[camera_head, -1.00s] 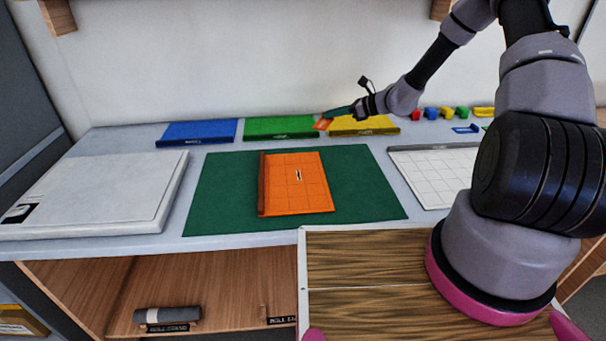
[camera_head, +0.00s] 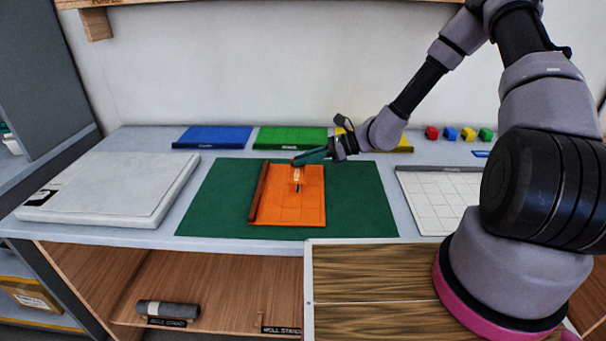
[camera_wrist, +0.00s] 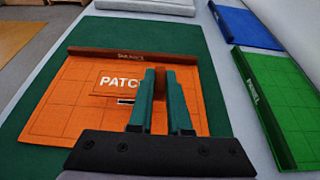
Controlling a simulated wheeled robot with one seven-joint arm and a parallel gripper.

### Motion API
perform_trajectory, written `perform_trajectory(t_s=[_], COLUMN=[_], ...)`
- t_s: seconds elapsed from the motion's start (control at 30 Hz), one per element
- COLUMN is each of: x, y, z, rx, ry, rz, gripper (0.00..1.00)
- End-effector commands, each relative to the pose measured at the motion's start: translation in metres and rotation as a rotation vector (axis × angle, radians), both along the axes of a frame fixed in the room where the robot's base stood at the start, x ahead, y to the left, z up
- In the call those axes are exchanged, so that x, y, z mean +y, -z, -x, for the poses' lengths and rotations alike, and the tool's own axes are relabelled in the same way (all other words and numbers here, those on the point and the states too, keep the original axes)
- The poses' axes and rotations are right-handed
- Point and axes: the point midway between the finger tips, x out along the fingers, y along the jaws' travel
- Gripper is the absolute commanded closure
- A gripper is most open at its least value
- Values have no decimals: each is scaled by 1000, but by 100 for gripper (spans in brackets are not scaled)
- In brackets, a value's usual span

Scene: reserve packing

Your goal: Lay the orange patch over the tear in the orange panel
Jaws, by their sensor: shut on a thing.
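The orange panel (camera_head: 308,208) lies on a green mat (camera_head: 360,205) with a brown strip along its left edge. The tear (camera_wrist: 127,101) shows as a small dark and white slit in the wrist view. The orange patch (camera_wrist: 104,84), printed with white lettering, is over the panel right beside the tear; part of it is hidden by my fingers. My gripper (camera_wrist: 160,78) has teal fingers shut on a brown tab (camera_wrist: 159,90) that seems to belong to the patch. In the head view my gripper (camera_head: 296,160) is over the panel's far part. I cannot tell whether the patch touches the panel.
Blue (camera_head: 212,137), green (camera_head: 290,138) and yellow (camera_head: 398,143) panels stand along the back. A pale slab (camera_head: 110,190) lies left and a white grid board (camera_head: 436,200) right. Several small coloured blocks (camera_head: 450,134) sit at the back right. The mat around the panel is clear.

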Motion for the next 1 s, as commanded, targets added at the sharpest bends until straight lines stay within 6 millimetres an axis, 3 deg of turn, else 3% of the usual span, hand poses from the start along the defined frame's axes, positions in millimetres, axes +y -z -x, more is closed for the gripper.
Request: perform_trajectory(t_s=[0.3,0.7,0.73,0.8,1.0], x=[0,0,0,0,0], y=[40,46,47,46,46], z=[0,0,0,0,0], rx=[1,0,-1,-1,-1], ry=[2,1,1,1,1], rz=[-1,0,0,0,0], gripper=[100,100,80,54,54])
